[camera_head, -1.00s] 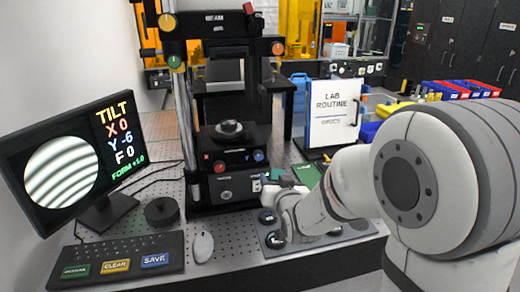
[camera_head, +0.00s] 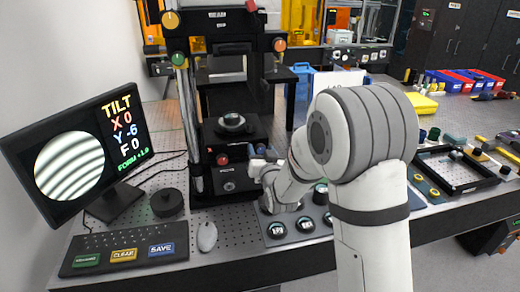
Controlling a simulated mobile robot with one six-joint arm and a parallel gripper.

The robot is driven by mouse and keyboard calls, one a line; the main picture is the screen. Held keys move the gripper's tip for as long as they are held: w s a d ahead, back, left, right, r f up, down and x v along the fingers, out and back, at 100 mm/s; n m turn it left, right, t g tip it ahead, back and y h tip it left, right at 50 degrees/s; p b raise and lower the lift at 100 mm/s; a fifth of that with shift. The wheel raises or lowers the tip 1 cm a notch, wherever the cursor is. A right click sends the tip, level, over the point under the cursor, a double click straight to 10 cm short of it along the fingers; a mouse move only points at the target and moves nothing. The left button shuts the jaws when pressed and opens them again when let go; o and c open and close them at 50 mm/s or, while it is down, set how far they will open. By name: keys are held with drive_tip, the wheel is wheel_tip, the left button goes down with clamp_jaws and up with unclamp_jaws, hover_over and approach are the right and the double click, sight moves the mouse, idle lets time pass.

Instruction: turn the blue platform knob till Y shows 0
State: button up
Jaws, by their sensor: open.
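The monitor (camera_head: 75,160) at the left reads TILT, X 0, Y -6, F 0, and shows curved fringes in a round field. The interferometer platform (camera_head: 236,135) carries a dark round part (camera_head: 232,122). A red knob (camera_head: 222,160) is on its front. The blue knob (camera_head: 261,148) is at the platform's right front, small and partly hidden by my gripper. My gripper (camera_head: 258,162) is open, just in front of and below the blue knob. Whether its fingers touch or surround the knob is too small to tell.
A keyboard (camera_head: 125,246), a mouse (camera_head: 207,236) and a black round puck (camera_head: 167,202) lie at the front left. A grey plate with several round parts (camera_head: 277,229) lies below my arm. A black tray (camera_head: 455,168) is at the right.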

drive_tip(key=shift+c, duration=0.3)
drive_tip(key=c, duration=0.9)
drive_tip(key=shift+a, duration=0.15)
drive_tip(key=m+b, duration=0.1)
drive_tip(key=b, duration=0.1)
drive_tip(key=m+b, duration=0.1)
drive_tip(key=b, duration=0.2)
drive_tip(key=shift+f, duration=0.3)
drive_tip(key=m+b, duration=0.2)
drive_tip(key=b, duration=0.2)
drive_tip(key=m+b, duration=0.2)
drive_tip(key=b, duration=0.2)
drive_tip(key=shift+d+m, duration=0.2)
drive_tip(key=shift+m, duration=0.2)
drive_tip(key=m+b, duration=0.4)
drive_tip(key=b, duration=0.3)
drive_tip(key=m+b, duration=0.3)
drive_tip(key=shift+r+b, duration=0.2)
drive_tip(key=shift+b, duration=0.1)
drive_tip(key=shift+r+m, duration=0.1)
drive_tip(key=shift+m, duration=0.3)
